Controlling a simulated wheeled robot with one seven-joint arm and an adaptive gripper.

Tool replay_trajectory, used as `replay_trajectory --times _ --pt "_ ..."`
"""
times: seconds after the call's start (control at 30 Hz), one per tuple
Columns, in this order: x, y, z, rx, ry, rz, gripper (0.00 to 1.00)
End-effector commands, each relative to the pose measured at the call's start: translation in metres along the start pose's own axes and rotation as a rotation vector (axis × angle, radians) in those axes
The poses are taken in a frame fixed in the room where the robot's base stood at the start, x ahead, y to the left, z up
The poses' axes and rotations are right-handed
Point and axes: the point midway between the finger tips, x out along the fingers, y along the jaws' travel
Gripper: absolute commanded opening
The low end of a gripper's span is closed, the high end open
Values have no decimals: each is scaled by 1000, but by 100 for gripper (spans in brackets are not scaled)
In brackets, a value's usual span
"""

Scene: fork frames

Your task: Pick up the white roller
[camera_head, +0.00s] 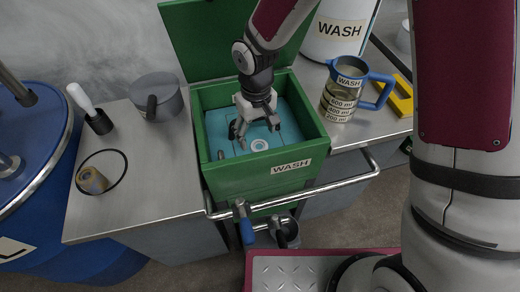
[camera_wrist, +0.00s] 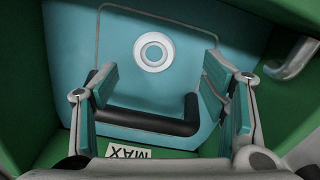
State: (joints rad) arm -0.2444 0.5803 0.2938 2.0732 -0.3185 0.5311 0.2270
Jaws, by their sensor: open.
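My gripper (camera_head: 257,128) is inside the green wash basin (camera_head: 225,178), pointing down, with its fingers apart. The wrist view shows the two fingers (camera_wrist: 160,95) on either side of a black, bent bar (camera_wrist: 150,120). I cannot tell whether they touch it. No white roller shows clearly between the fingers. A white, rounded cylinder (camera_head: 80,97) leans in a black cup (camera_head: 100,122) on the left counter, well away from my gripper. It may be the white roller, but I cannot be sure.
The basin walls surround my gripper, and its green lid (camera_head: 205,40) stands open behind. A blue-handled jug (camera_head: 341,92) stands to the right. A grey pot (camera_head: 157,97) and a tan roll (camera_head: 92,181) are on the left counter. A steel rail (camera_head: 325,186) runs in front.

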Motion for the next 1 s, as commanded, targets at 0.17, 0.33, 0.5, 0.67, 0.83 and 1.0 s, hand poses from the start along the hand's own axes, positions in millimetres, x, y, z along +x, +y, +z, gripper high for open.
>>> replay_trajectory --times 0.17,0.33,0.5,0.67,0.83,1.0 --pt "21 0 0 -1 0 0 67" --pt "31 2 0 1 -1 0 67" --pt "55 8 0 0 -3 -1 67" --pt "72 8 0 0 -1 0 67" --pt "76 8 -1 0 2 0 67" --pt "76 8 -1 0 2 0 58"
